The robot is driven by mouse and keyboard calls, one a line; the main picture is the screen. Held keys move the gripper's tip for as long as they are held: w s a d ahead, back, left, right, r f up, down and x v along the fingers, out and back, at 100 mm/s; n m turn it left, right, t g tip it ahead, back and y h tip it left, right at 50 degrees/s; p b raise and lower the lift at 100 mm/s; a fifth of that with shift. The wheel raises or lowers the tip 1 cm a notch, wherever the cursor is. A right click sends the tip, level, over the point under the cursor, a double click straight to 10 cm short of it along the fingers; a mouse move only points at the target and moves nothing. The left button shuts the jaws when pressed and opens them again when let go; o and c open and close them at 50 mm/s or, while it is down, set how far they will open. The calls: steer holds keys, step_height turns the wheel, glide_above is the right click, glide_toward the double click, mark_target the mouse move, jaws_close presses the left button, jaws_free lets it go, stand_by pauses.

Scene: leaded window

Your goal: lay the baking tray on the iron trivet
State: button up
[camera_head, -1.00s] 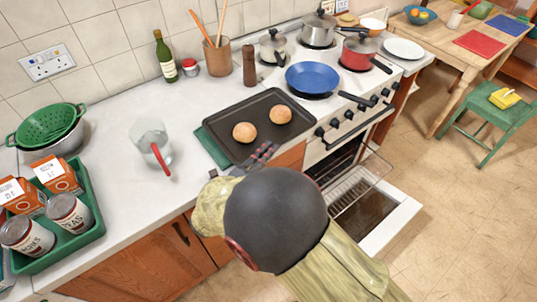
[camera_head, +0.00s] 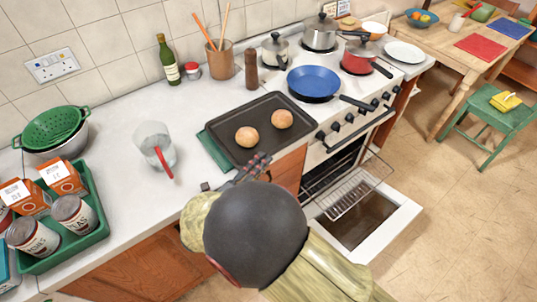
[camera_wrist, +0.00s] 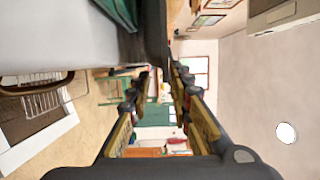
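The dark baking tray (camera_head: 246,115) lies on the worktop with two round buns on it. A green cloth or board (camera_head: 214,152) shows under its left edge. My gripper (camera_head: 257,166) is at the tray's near edge, and my dark round wrist hides part of the worktop front. In the wrist view my gripper (camera_wrist: 159,76) is open, its fingers apart. The tray's dark edge (camera_wrist: 155,40) appears edge-on, in line with the gap at the fingertips; I cannot tell whether they touch it. I cannot make out the iron trivet in either view.
A blue pan (camera_head: 313,82) and a red pot (camera_head: 360,56) stand on the stove. The oven door (camera_head: 365,215) hangs open below. A glass jug (camera_head: 154,146) stands left of the tray, and a green crate (camera_head: 88,240) is farther left. Worktop between them is clear.

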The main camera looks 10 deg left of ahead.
steer(key=p+v, duration=0.1)
steer(key=v, duration=0.6)
steer(key=shift+s+p, duration=0.35)
steer(key=shift+p, duration=0.05)
steer(key=shift+a, duration=0.1)
steer(key=w+d+r+m+g+h, duration=0.1)
steer(key=d+r+m+g, duration=0.25)
steer(key=d+m, duration=0.45)
steer(key=d+r+m+g+h, duration=0.1)
steer(key=d+r+m+g, duration=0.1)
steer(key=d+m+g, duration=0.55)
steer(key=w+d+r+m+g+h, duration=0.1)
steer(key=d+r+m, duration=0.3)
steer(key=d, duration=0.6)
steer(key=s+d+r+m+y, duration=0.4)
steer(key=s+d+m+y, duration=0.1)
steer(key=m, duration=1)
steer(key=s+d+r+m+t+y, duration=0.1)
steer(key=s+d+r+m+y, duration=0.2)
steer(key=m, duration=1.2)
steer(key=s+d+y, duration=0.2)
steer(key=s, duration=0.2)
steer(key=shift+d+r, duration=0.15)
steer(key=shift+r, duration=0.25)
steer(key=shift+s, duration=0.1)
steer(key=shift+c, duration=0.6)
